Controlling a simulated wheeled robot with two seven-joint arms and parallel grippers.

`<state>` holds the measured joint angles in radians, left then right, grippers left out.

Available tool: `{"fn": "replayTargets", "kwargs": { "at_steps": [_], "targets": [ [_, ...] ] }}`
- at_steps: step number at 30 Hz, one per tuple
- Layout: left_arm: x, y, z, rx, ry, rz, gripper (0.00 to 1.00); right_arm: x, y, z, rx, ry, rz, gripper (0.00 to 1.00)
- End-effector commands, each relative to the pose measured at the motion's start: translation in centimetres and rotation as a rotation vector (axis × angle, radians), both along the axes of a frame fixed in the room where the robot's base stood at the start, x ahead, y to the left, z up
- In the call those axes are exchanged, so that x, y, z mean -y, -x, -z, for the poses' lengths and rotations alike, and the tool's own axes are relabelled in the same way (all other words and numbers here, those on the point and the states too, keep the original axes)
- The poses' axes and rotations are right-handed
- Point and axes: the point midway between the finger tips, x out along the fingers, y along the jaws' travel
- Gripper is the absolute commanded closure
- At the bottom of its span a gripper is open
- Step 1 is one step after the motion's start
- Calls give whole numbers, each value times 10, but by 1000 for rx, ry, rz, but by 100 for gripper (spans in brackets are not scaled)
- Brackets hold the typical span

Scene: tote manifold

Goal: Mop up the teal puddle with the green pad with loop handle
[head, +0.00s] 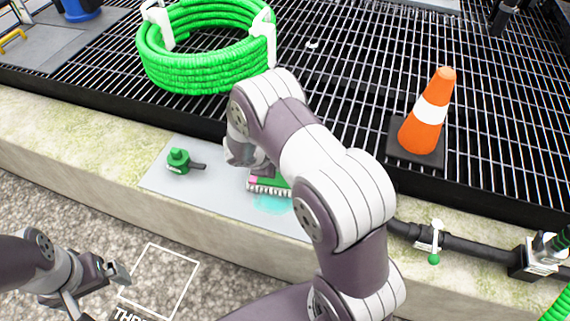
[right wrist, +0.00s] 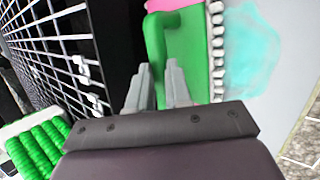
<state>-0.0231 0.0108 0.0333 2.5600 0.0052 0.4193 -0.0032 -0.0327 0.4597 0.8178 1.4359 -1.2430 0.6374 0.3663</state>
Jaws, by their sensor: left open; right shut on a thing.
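The green pad with loop handle (head: 272,183) lies on the grey plate, partly hidden behind my right arm. It has a pale bristly edge and a pink part at one end. The teal puddle (head: 270,204) shows just in front of that edge; in the right wrist view the puddle (right wrist: 250,45) lies beside the pad (right wrist: 190,65). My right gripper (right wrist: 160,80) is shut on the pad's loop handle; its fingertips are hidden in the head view. My left gripper (head: 118,272) is open and empty over the gravel at lower left.
A green valve (head: 178,161) stands on the grey plate (head: 210,191), left of the pad. A coiled green hose (head: 205,65) and an orange cone (head: 427,115) rest on the black grating behind. A dark pipe (head: 465,246) runs at right. The plate's front left is clear.

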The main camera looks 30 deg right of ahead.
Motion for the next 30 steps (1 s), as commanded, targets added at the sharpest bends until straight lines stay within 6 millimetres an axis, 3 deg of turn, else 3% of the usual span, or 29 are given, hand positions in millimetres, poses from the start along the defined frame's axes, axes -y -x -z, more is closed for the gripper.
{"fn": "replayTargets", "kwargs": {
  "at_steps": [5, 30],
  "targets": [
    [0, 0, 0, 0, 0, 0, 0, -6, 0, 0, -1, 0, -1, 100],
    [0, 0, 8, 0, 0, 0, 0, -61, 47, 1, 0, 0, 0, 100]
  ]
}}
